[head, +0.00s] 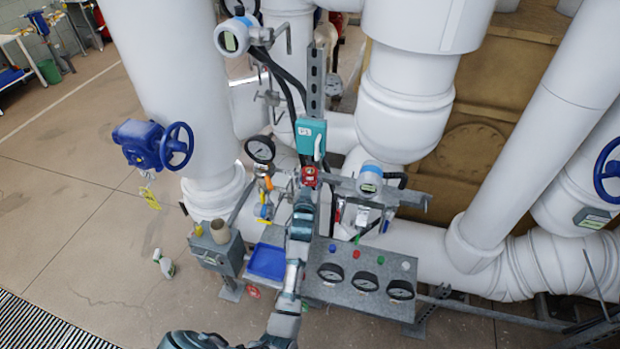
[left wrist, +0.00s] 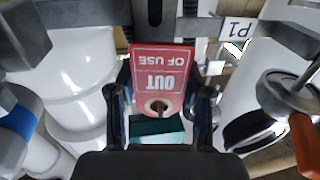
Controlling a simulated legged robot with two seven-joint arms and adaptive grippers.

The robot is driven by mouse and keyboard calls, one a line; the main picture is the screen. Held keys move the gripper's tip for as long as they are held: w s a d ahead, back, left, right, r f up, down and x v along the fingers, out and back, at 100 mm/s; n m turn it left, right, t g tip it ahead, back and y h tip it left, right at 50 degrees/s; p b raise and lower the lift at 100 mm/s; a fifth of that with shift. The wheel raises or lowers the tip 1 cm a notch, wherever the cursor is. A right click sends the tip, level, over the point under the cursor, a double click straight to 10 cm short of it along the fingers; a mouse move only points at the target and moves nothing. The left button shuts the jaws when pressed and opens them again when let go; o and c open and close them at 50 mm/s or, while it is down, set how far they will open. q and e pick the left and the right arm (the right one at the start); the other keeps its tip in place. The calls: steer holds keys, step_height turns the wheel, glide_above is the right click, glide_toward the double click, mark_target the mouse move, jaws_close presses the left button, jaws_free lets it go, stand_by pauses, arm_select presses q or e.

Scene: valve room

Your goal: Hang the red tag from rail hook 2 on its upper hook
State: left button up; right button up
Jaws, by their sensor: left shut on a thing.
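The red tag (head: 309,176) is at the tip of my left gripper (head: 304,191) in the head view, just below a teal box (head: 310,135). In the left wrist view the tag (left wrist: 160,75) reads "OUT OF USE" upside down and sits between the two dark fingers (left wrist: 158,108). My left gripper is shut on it. The tag's ringed hole (left wrist: 158,106) faces the near side, with something dark showing in it. A teal surface (left wrist: 156,131) lies close to that end. I cannot make out the upper hook or rail hook 2 clearly. My right gripper is out of view.
A grey rail (head: 395,192) runs right of the tag, with a white gauge head (head: 370,180) on it. A gauge panel (head: 350,280) and blue tray (head: 267,262) lie below. A "P1" label (left wrist: 237,30) is near the rail.

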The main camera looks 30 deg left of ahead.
arm_select(q)
steer(key=shift+f, duration=0.45)
stand_by(0.5)
steer(key=o, duration=0.8)
